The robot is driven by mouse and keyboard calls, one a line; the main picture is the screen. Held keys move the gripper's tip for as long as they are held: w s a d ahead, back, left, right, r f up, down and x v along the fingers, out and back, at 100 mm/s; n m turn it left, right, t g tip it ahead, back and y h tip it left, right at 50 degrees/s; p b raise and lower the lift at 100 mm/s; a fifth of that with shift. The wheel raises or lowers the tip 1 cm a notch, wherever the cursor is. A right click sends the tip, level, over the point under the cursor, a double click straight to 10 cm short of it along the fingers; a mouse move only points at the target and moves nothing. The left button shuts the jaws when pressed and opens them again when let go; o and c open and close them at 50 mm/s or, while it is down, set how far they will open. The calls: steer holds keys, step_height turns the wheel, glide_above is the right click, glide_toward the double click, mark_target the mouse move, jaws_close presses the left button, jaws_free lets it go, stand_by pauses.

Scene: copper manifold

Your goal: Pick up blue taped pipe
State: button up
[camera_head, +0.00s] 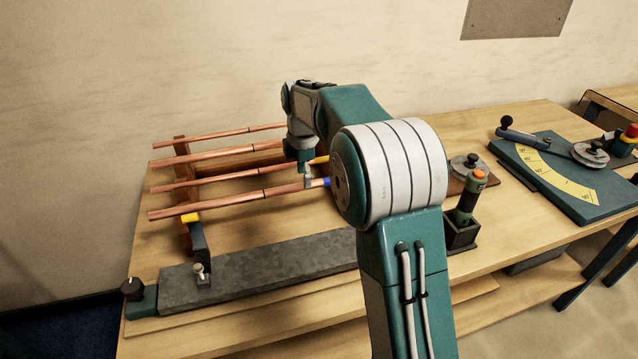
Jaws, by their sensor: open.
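The blue taped pipe (225,202) is the nearest of several copper pipes lying side by side on a wooden rack. Its blue tape (326,181) shows at its right end, next to my arm. My gripper (307,179) is open and points down at this pipe near the blue tape. One finger shows in front of the pipe. Whether the fingers touch the pipe cannot be told. My arm hides what lies to the right of the tape.
Another pipe end with yellow tape (320,160) lies just behind. A grey bar (260,275) with a clamp (201,255) lies in front of the rack. A green tool in a holder (466,205) and a bending plate (560,180) stand to the right on the wooden bench (520,235).

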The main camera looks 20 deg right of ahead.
steer(key=shift+a+f, duration=0.1)
steer(key=shift+f, duration=0.6)
steer(key=shift+a+f, duration=0.1)
steer(key=shift+f, duration=0.25)
steer(key=shift+a+f, duration=0.15)
steer(key=shift+a, duration=0.1)
steer(key=shift+d, duration=0.2)
jaws_close()
